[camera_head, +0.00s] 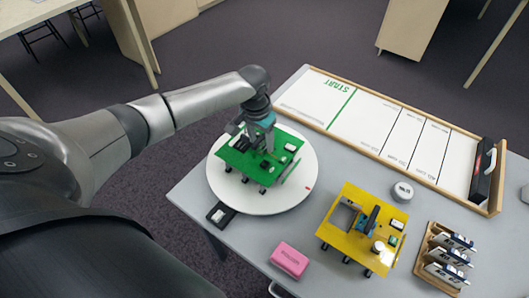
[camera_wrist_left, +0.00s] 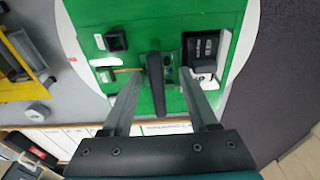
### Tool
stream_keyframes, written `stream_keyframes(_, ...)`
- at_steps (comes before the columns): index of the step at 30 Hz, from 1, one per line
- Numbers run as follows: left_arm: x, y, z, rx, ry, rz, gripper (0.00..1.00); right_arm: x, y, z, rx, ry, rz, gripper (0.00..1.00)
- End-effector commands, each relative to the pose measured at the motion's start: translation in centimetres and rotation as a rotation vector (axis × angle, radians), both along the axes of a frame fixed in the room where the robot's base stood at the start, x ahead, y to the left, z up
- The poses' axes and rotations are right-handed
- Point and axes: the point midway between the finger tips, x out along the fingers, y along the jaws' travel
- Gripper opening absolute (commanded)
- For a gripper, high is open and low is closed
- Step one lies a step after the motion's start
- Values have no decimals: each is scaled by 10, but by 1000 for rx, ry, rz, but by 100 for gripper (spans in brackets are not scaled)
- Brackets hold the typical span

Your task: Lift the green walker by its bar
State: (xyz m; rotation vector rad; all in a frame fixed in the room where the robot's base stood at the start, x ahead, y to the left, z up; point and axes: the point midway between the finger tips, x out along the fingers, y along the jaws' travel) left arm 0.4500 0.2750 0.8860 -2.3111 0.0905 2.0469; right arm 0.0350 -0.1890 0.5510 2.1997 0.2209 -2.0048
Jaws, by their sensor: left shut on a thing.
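The green walker (camera_head: 240,158), a green board on short black legs, is over the white round disc (camera_head: 262,203). In the left wrist view, its green board (camera_wrist_left: 125,20) fills the upper middle, with a dark upright bar (camera_wrist_left: 155,85) on it. My left gripper (camera_head: 262,138) comes down over the walker from above. The walker looks level. I cannot tell whether its feet touch the disc. My right gripper is not in view.
A yellow walker (camera_head: 340,240) stands to the right. A pink block (camera_head: 290,260), a white round piece (camera_head: 402,192) and a wooden rack of cards (camera_head: 425,262) are nearby. A long wooden-edged track (camera_head: 375,130) lies behind. A small black tray (camera_head: 221,214) sits beside the disc.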

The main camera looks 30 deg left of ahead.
Motion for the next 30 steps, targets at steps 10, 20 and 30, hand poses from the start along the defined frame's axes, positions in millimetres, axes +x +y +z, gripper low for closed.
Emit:
stream_keyframes(10,1,0,2,0,-3,1,0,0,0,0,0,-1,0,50)
stream_keyframes(20,1,0,9,0,-3,1,0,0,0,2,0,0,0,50)
stream_keyframes(30,3,0,74,-1,-10,0,0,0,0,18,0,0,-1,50)
